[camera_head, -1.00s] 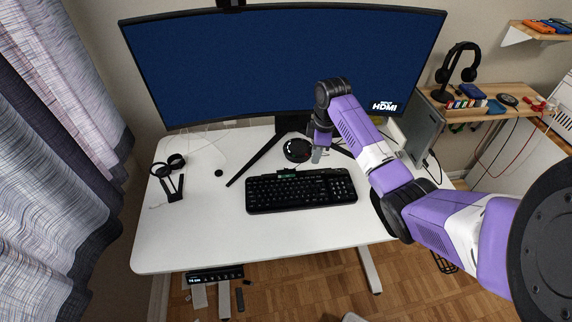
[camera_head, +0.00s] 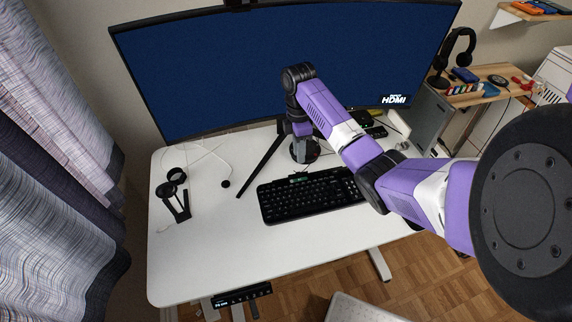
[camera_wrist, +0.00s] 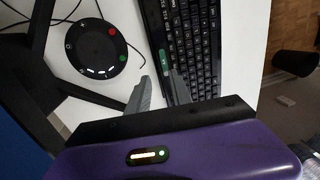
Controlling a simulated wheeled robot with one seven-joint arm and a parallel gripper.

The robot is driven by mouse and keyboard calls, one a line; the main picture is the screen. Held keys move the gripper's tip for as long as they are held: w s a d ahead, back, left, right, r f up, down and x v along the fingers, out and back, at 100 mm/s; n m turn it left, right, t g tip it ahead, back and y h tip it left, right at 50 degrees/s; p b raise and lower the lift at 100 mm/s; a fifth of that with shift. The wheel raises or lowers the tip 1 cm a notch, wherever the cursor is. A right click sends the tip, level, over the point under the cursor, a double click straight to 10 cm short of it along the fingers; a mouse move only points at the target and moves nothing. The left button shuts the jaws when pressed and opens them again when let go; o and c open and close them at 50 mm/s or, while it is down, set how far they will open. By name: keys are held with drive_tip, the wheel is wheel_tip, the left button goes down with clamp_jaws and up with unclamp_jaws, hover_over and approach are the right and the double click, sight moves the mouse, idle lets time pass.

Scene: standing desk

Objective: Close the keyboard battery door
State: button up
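A black keyboard (camera_head: 310,196) lies on the white desk, its right end hidden behind my arm. In the wrist view the keyboard (camera_wrist: 190,45) runs along the right side. A small green-marked part (camera_head: 298,178) sits at its back edge, and it also shows in the wrist view (camera_wrist: 163,57). I cannot tell whether this is the battery door or how far it stands open. My gripper (camera_head: 302,160) is over the desk just behind the keyboard. In the wrist view my gripper (camera_wrist: 160,88) is open and empty, one finger at the keyboard's back edge, the other over bare desk.
A round black puck with lit buttons (camera_wrist: 96,48) stands behind the keyboard, close to my gripper. The monitor (camera_head: 270,65) and its stand leg (camera_head: 260,165) rise behind. The front left of the desk is clear.

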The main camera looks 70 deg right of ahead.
sight(297, 176)
drive_tip(key=shift+s+a+f+p, duration=0.1)
drive_tip(key=shift+a+f+p, duration=0.1)
drive_tip(key=shift+f, duration=1.75)
drive_tip(key=shift+a+f+p, duration=0.15)
drive_tip(key=shift+a+f, duration=0.05)
drive_tip(key=shift+f, duration=1.7)
clamp_jaws()
